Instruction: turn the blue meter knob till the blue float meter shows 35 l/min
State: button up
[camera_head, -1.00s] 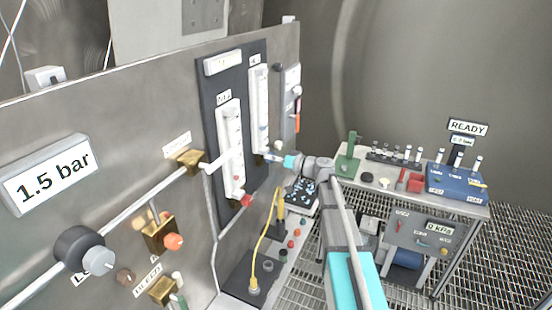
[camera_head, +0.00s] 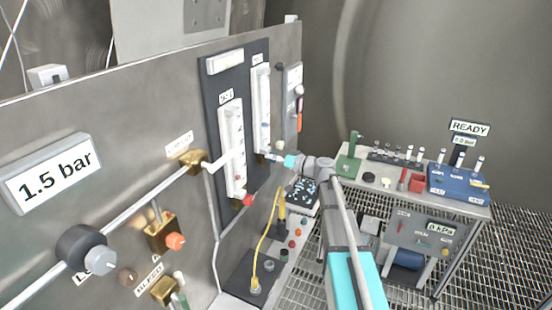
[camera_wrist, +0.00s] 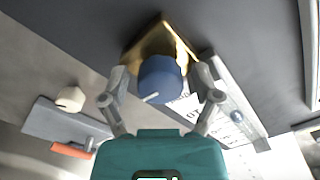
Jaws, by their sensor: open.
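The blue meter knob (camera_wrist: 160,78) shows in the wrist view, round with a white pointer line, on a brass block (camera_wrist: 172,42). My gripper (camera_wrist: 160,88) is open, with one finger on each side of the knob; I cannot tell whether either finger touches it.
A nearer float meter (camera_head: 231,140) with a red knob (camera_head: 247,200) stands left of my gripper. In the wrist view a white knob (camera_wrist: 70,98) and an orange handle (camera_wrist: 70,150) are at left. A yellow cable (camera_head: 265,235) hangs below; a bench (camera_head: 400,190) stands at right.

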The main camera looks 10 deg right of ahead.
jog(key=shift+d, duration=0.1)
jog(key=v, duration=0.7)
jog(key=shift+s+d, duration=0.25)
jog(key=shift+s, duration=0.05)
dwell(0.3)
